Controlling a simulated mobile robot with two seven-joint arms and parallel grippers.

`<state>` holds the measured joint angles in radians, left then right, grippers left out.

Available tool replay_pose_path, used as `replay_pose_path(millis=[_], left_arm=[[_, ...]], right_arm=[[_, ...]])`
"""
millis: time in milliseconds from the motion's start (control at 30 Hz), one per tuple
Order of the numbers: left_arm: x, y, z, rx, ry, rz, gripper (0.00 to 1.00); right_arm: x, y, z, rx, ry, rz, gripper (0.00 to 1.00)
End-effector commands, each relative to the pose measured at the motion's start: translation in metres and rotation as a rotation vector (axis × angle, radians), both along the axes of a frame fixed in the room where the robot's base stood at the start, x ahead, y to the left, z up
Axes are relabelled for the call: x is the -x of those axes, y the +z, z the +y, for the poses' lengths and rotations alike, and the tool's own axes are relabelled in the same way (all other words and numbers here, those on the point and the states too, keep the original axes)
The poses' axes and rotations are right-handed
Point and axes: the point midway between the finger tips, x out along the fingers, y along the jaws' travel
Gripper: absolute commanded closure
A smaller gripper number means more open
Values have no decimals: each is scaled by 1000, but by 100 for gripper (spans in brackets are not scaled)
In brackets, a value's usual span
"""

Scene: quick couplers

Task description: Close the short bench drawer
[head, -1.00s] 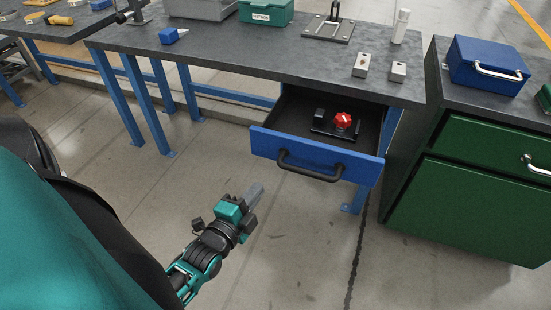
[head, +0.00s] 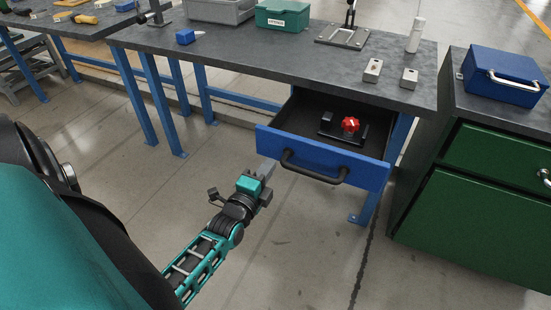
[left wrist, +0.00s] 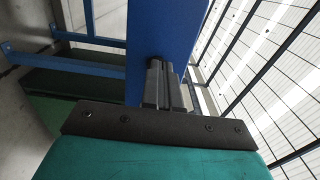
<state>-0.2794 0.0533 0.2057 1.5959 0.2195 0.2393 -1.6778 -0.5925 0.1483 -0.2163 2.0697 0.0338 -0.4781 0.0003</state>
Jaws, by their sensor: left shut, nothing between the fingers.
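The short bench drawer (head: 268,141) has a blue front with a black bar handle (head: 313,170). It stands pulled out under the right part of the grey bench. A black fixture with a red knob (head: 350,124) sits inside it. My left gripper (head: 268,170) is shut and empty, at the left end of the drawer front, left of the handle. In the left wrist view the shut fingers (left wrist: 160,84) point at the blue drawer front (left wrist: 160,30), very close to it. I cannot tell if they touch. My right gripper is not in view.
The bench top (head: 290,62) carries a green box (head: 283,15), a metal plate fixture (head: 343,36), two small grey blocks and a white bottle (head: 416,35). A green cabinet (head: 470,215) with a blue case (head: 503,76) stands at right. The floor before the drawer is clear.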

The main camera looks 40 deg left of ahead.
Motion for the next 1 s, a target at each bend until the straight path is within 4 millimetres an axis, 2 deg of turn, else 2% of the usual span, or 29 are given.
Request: replay_pose_path(millis=[100, 300, 1000], left_arm=[[-22, -1, 5, -1, -1, -2, 100], [-42, -1, 10, 0, -1, 0, 100], [-54, 1, 13, -1, -1, -1, 100]], right_arm=[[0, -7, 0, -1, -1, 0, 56], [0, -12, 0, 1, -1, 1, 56], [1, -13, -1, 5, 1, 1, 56]])
